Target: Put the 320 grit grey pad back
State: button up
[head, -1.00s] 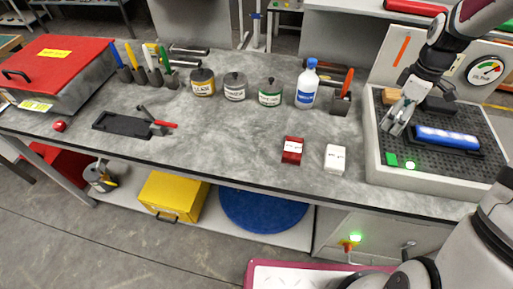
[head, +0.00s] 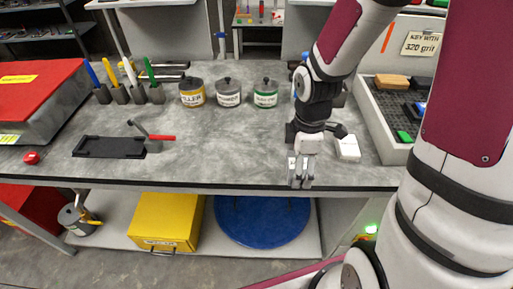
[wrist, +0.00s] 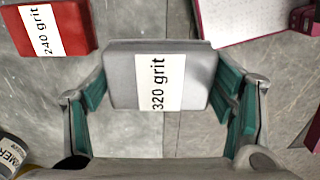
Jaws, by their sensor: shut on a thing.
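My gripper (head: 301,172) is over the front edge of the bench in the head view. In the wrist view its green-lined fingers (wrist: 165,105) are shut on the grey pad (wrist: 120,75), which carries a white "320 grit" label. The pad sits between the fingers, its label facing the camera. In the head view I cannot make the grey pad out from the fingers. A white pad (head: 347,147) lies on the bench right of my gripper.
A grey-rimmed tray (head: 378,125) with a tan block, dark pieces and a green square stands at the right, partly behind my arm. A sign (head: 421,44) reads "KEY WITH 320 grit". Several cans (head: 228,93) stand at the back. The bench's middle (head: 225,140) is clear.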

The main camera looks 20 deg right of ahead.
send_over(267, 147)
jog(key=shift+s+f, duration=0.15)
jog(key=shift+f, duration=0.55)
jog(key=shift+w+f, duration=0.2)
jog(key=shift+f, duration=1.55)
jog(key=shift+f, duration=0.15)
jog(key=o, duration=1.1)
